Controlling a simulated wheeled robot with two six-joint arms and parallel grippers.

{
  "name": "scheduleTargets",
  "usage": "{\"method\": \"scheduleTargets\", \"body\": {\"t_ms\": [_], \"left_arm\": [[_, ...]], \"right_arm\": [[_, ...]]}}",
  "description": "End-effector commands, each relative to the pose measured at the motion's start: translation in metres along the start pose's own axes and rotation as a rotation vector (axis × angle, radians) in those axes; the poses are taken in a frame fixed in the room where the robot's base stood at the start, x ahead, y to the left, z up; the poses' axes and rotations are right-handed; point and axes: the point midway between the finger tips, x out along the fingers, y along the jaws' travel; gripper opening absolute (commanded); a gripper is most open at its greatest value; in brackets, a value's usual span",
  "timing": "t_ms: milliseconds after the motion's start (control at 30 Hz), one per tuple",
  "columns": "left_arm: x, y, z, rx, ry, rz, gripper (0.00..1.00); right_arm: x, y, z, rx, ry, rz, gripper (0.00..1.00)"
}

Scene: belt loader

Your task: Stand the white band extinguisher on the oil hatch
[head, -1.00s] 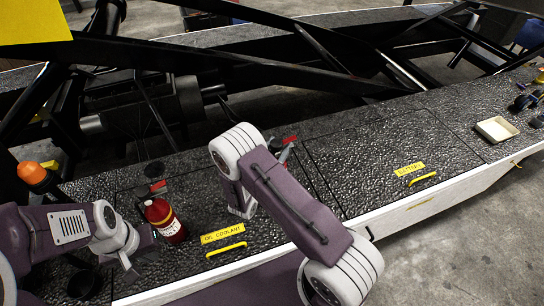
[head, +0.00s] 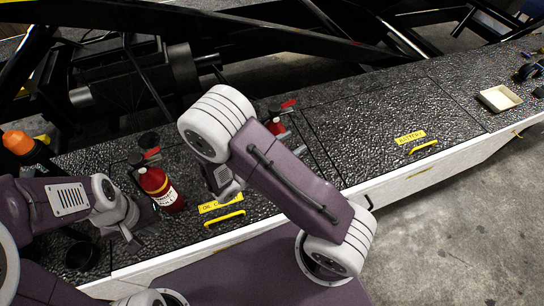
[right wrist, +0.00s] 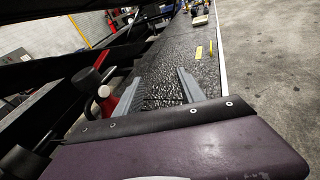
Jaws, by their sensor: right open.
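A red extinguisher with a white band on its label (head: 161,189) stands upright on the black deck, left of the yellow OIL COOLANT label (head: 219,204). The oil hatch has a yellow handle (head: 224,219). My left gripper (head: 140,238) is low beside this extinguisher's left front; its jaws are too unclear to judge. My right gripper (head: 224,186) hangs over the oil hatch, right of the extinguisher, partly hiding the label. In the right wrist view its fingers (right wrist: 157,95) are apart with nothing between them. A second red extinguisher (head: 276,128) is partly hidden behind my right arm.
A red thing with a dark top (right wrist: 108,101) is close left of my right fingers. Black cups stand near the left gripper (head: 82,256) and behind the extinguisher (head: 149,140). An orange-capped bottle (head: 20,145) is far left. The BATTERY hatch (head: 375,115) is clear; a tray (head: 499,98) lies beyond.

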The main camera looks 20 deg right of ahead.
Motion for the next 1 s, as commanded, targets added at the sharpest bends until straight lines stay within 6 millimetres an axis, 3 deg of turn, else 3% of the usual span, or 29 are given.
{"method": "scheduleTargets", "body": {"t_ms": [33,100,200,267,333,500,800,933,1000], "left_arm": [[0.000,0.000,0.000,0.000,0.000,0.000,0.00],[0.000,0.000,0.000,0.000,0.000,0.000,0.00],[0.000,0.000,0.000,0.000,0.000,0.000,0.00],[0.000,0.000,0.000,0.000,0.000,0.000,0.00],[0.000,0.000,0.000,0.000,0.000,0.000,0.00],[0.000,0.000,0.000,0.000,0.000,0.000,0.00],[0.000,0.000,0.000,0.000,0.000,0.000,0.00],[0.022,0.000,0.002,0.000,0.000,0.000,0.00],[0.022,0.000,0.003,0.000,-0.001,0.000,0.00]], "right_arm": [[0.009,-0.041,0.003,0.115,0.109,-0.204,0.47],[0.000,-0.092,-0.009,0.312,0.282,-0.488,0.47],[-0.038,-0.124,-0.033,0.656,0.519,-0.827,0.47],[-0.061,-0.119,-0.042,0.880,0.640,-0.978,0.47],[-0.079,-0.101,-0.045,1.124,0.750,-1.104,0.47],[-0.089,-0.062,-0.034,1.511,0.881,-1.236,0.47],[-0.089,-0.055,-0.031,1.577,0.899,-1.255,0.47],[-0.084,-0.057,-0.053,1.575,0.898,-1.254,0.47],[-0.084,-0.057,-0.053,1.575,0.898,-1.254,0.47]]}}
